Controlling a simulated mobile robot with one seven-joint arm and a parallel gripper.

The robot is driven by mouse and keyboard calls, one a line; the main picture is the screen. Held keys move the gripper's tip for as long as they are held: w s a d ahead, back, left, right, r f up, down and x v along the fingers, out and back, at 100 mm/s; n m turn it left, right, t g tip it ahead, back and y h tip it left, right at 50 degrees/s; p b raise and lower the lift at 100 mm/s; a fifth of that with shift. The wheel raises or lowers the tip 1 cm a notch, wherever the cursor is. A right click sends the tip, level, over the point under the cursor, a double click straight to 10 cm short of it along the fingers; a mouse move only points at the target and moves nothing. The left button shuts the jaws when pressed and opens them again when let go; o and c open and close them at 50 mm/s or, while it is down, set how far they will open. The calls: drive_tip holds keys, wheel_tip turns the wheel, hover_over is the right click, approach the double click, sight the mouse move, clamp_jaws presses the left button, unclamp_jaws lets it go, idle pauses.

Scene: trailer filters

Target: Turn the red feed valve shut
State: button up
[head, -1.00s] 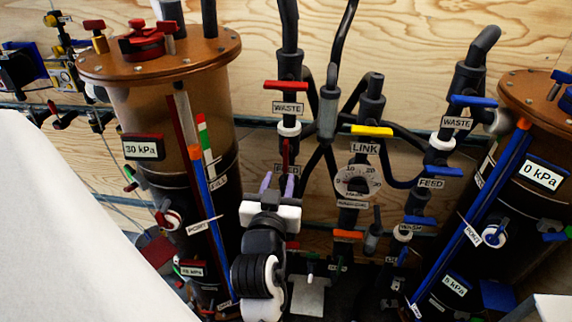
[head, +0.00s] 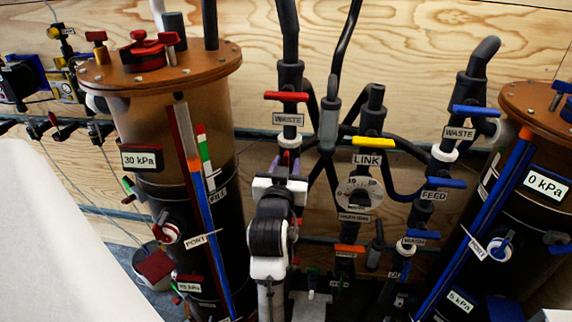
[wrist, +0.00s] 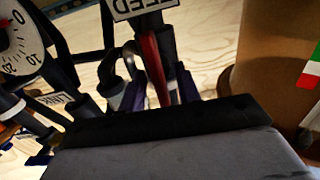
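The red feed valve handle (wrist: 155,68) shows in the wrist view as a red lever pointing along the fingers, below an upside-down FEED label (wrist: 145,7). My gripper (wrist: 160,92) has its two purple fingers apart, one on each side of the lever, with small gaps visible. In the head view my gripper (head: 289,163) is in front of the feed valve, below the red waste handle (head: 286,97). It hides most of the red feed handle and its label there.
A tall brown-topped vessel (head: 165,70) reading 30 kPa stands close on the left. The yellow link handle (head: 373,142), a round gauge (head: 358,192) and blue-handled valves, including blue feed (head: 445,183), are to the right. Black hoses rise behind.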

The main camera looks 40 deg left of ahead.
drive_tip(key=shift+c, duration=0.2)
clamp_jaws()
drive_tip(key=shift+f+b, duration=0.1)
drive_tip(key=shift+b, duration=0.3)
drive_tip(key=m+b, duration=0.2)
drive_tip(key=m, duration=0.1)
drive_tip(key=shift+d+f+b, duration=0.15)
drive_tip(key=shift+b, duration=0.25)
drive_tip(key=m+b, duration=0.4)
drive_tip(key=m, duration=0.1)
drive_tip(key=shift+w+d+m, duration=0.1)
drive_tip(key=shift+w+m, duration=0.05)
drive_tip(key=shift+m, duration=0.15)
drive_tip(key=m+b, duration=0.2)
drive_tip(key=m, duration=0.1)
drive_tip(key=m+b, duration=0.1)
drive_tip(key=m, duration=0.1)
drive_tip(key=shift+d+f+b, duration=0.1)
drive_tip(key=shift+f+b, duration=0.15)
drive_tip(key=shift+b, duration=0.1)
drive_tip(key=shift+m+b, duration=1.05)
drive_tip(key=shift+m, duration=1.05)
